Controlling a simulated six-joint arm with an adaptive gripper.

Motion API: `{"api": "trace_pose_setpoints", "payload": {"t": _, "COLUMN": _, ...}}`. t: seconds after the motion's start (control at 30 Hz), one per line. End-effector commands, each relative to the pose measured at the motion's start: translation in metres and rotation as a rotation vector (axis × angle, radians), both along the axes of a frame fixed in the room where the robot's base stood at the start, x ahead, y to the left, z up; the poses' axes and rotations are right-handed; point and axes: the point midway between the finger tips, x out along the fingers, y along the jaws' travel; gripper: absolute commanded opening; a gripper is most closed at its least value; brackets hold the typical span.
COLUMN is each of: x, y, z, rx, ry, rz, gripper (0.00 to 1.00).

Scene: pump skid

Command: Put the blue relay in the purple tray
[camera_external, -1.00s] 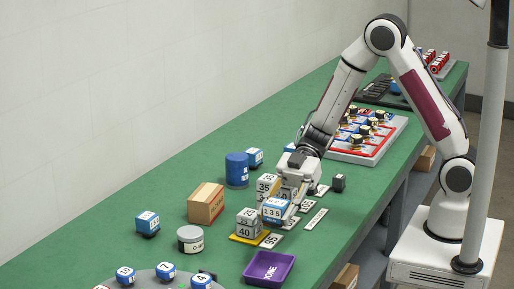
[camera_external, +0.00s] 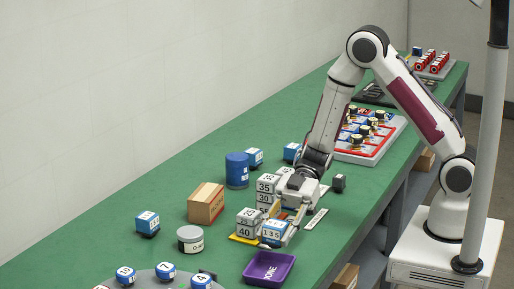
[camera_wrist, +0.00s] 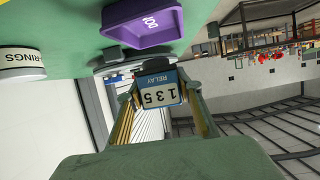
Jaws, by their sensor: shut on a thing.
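The blue relay (camera_external: 273,233), with a white label reading 135, is held between the fingers of my gripper (camera_external: 284,226). In the wrist view the relay (camera_wrist: 158,89) sits between the fingertips, and its label reads RELAY 135 upside down. My gripper is shut on it. The purple tray (camera_external: 268,268) lies on the green bench, just in front of the gripper in the external view. The tray (camera_wrist: 146,25) also shows at the top of the wrist view, apart from the relay. The height of the relay above the bench is hard to tell.
Stacked grey numbered blocks (camera_external: 247,224) stand on a yellow plate close left of the gripper, with another stack (camera_external: 265,190) behind. A grey round tin (camera_external: 190,239), a cardboard box (camera_external: 206,203) and a blue cylinder (camera_external: 237,170) stand farther left.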

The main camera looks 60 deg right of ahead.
Motion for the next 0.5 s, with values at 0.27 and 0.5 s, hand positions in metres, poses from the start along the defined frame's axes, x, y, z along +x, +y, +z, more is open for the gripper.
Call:
{"api": "trace_pose_setpoints", "payload": {"t": 0.27, "x": 0.0003, "y": 0.0, "z": -0.0007, "rx": 0.001, "ry": -0.001, "rz": -0.001, "gripper": 0.1}}
{"api": "trace_pose_setpoints", "payload": {"t": 0.5, "x": 0.0003, "y": 0.0001, "z": -0.0066, "rx": 0.0, "ry": 0.001, "rz": 0.0, "gripper": 0.1}}
